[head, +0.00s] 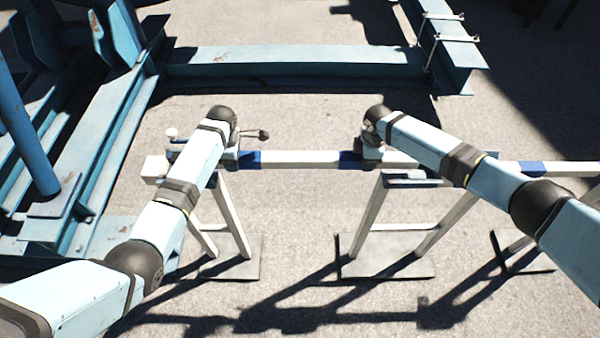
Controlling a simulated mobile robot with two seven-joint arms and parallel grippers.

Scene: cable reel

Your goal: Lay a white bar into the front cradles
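A white bar (300,159) with blue bands runs left to right across the head view, close to the tops of the white-legged stands. My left gripper (232,158) is at the bar just left of one blue band. A cradle top (408,179) shows on the middle stand, slightly below and in front of the bar. Whether the bar touches it is unclear.
Stand legs (233,215) rise from flat floor plates (385,262). A further white length with a blue band (532,168) lies at right. A blue steel frame (290,62) fills the left and back. A black-knobbed lever (263,134) sticks out beside my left gripper.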

